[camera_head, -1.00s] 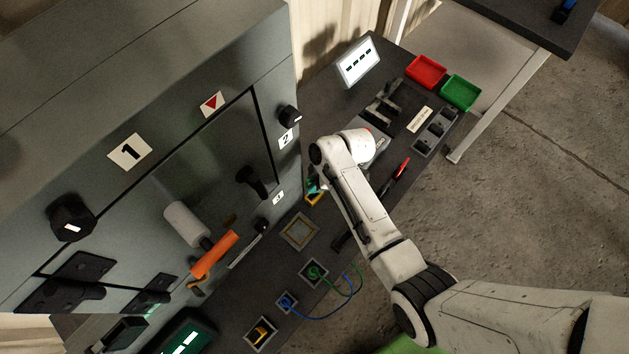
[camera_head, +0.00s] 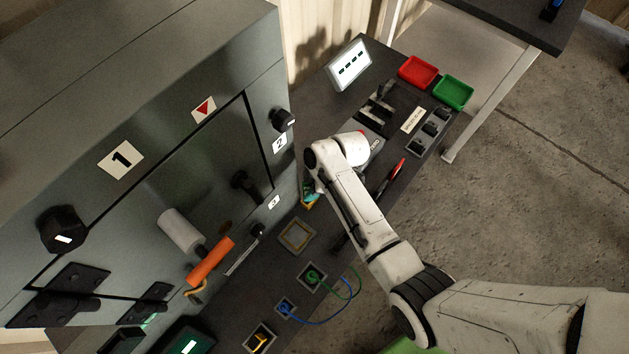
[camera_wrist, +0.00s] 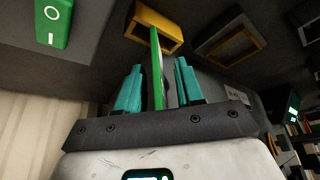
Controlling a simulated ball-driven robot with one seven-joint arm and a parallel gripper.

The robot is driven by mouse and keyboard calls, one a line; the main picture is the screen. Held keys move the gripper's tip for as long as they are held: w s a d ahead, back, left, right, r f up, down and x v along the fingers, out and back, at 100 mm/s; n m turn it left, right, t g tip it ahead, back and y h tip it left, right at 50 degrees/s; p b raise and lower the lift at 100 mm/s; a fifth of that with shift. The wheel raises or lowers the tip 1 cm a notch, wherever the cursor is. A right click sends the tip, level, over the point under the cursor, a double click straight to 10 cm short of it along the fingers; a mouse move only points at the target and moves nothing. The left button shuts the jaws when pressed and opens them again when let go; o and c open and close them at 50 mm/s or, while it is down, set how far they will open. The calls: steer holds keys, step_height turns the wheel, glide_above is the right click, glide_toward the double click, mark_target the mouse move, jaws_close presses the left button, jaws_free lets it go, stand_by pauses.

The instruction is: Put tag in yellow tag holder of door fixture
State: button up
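The yellow tag holder (camera_wrist: 150,22) is at the top centre of the wrist view, a hollow yellow block. A thin green tag (camera_wrist: 157,82), seen edge-on, stands with its far end at the holder's opening; how deep it sits is unclear. My gripper (camera_wrist: 158,66) has its teal fingers on both sides of the tag, with visible gaps to each, so it is open. In the head view, my gripper (camera_head: 312,190) is low beside the grey cabinet, partly hidden by my wrist. A bit of the yellow holder (camera_head: 308,205) shows beneath it.
The grey cabinet (camera_head: 95,110) with knobs and an orange handle (camera_head: 211,262) stands close at left. A square brass-coloured frame (camera_head: 297,235) lies near the gripper. Sockets with green and blue cables (camera_head: 345,295) are nearer. A red tray (camera_head: 418,72) and green tray (camera_head: 453,92) stand at the back.

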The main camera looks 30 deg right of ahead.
steer(key=v, duration=1.1)
steer(key=s+d+r+m+h, duration=0.1)
steer(key=s+d+m+h, duration=0.1)
steer(key=s+m, duration=0.4)
steer(key=s+d+r+m+g+h, duration=0.1)
steer(key=s+m, duration=0.6)
steer(key=s, duration=0.8)
steer(key=shift+d+r+h, duration=0.6)
steer(key=shift+h, duration=0.1)
steer(key=shift+s, duration=0.1)
